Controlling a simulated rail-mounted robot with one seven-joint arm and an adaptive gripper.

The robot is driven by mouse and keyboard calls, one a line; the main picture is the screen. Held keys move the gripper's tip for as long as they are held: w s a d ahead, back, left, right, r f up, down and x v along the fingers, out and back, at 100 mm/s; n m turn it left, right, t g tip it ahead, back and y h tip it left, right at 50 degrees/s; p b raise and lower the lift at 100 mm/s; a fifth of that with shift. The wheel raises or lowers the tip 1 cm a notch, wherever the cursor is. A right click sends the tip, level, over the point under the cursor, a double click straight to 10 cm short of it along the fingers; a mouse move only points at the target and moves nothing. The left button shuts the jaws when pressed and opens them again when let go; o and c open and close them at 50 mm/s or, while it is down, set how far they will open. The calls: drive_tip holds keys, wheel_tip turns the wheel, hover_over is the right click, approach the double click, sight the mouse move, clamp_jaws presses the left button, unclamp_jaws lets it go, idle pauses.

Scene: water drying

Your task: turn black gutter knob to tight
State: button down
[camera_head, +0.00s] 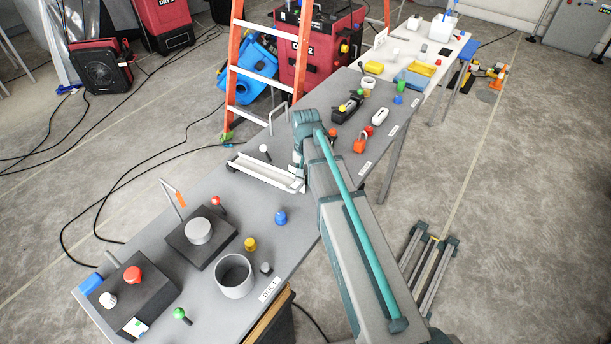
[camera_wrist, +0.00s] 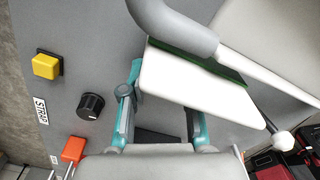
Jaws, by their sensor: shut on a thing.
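A round black knob (camera_wrist: 90,105) stands on the grey table in the wrist view, just left of my left finger and outside my fingers. In the head view my arm hides that spot. My gripper (camera_wrist: 164,88) has its teal fingers around the near end of the white gutter (camera_wrist: 190,82); the exact contact is hard to see. A dark flat shape (camera_wrist: 158,136) shows between the finger bases. In the head view the gutter (camera_head: 262,172) lies across the grey table (camera_head: 195,255), with my gripper (camera_head: 297,172) at its right end, partly hidden by my wrist.
A grey bent pipe (camera_wrist: 175,28) and a white-tipped lever (camera_wrist: 284,142) flank the gutter. An orange ladder (camera_head: 233,65) stands behind the table.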

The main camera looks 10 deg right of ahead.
drive_tip(key=shift+m, duration=1.3)
drive_tip(key=c, duration=1.1)
unclamp_jaws()
drive_tip(key=shift+c, duration=0.2)
drive_tip(key=shift+r, duration=0.15)
wheel_tip(320, 180, up, 12)
drive_tip(key=shift+d, duration=0.1)
